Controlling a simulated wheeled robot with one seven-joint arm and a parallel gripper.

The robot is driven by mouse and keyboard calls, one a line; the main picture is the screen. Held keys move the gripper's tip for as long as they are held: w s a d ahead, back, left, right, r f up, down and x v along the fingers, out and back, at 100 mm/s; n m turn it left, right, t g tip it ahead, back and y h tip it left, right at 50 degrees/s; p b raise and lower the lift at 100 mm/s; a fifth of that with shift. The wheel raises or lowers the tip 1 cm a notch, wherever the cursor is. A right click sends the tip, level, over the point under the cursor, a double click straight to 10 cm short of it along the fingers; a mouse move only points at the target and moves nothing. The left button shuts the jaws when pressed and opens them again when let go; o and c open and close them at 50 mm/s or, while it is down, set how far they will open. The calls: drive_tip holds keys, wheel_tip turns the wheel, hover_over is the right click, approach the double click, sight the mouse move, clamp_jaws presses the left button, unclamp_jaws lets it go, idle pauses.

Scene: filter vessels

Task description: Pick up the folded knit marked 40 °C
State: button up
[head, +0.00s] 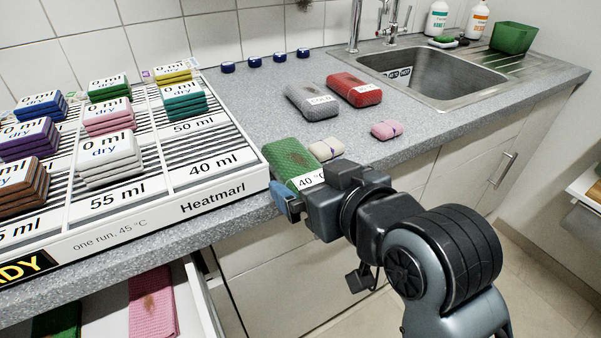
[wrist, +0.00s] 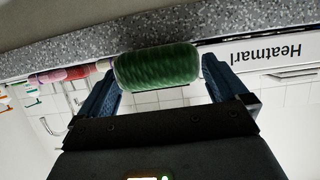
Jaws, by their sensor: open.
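In the wrist view the green knit (wrist: 157,66) sits at the mouth of my gripper, with a blue finger on each side. My gripper (wrist: 160,84) is open, and narrow gaps show beside the knit. In the head view my gripper (head: 290,200) is in front of the counter edge at the knit's near end; one finger is hidden there.
A white rack (head: 222,185) with stacked coloured pads stands at left. A small beige bundle (head: 326,150) lies close behind the green knit. Grey (head: 312,100), red (head: 354,89) and pink (head: 387,130) bundles lie farther back. An open drawer (head: 190,300) is below; the sink (head: 430,75) is at right.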

drive_tip(key=shift+w+a, duration=0.1)
drive_tip(key=shift+w, duration=0.05)
drive_tip(key=c, duration=0.8)
drive_tip(key=shift+c, duration=0.2)
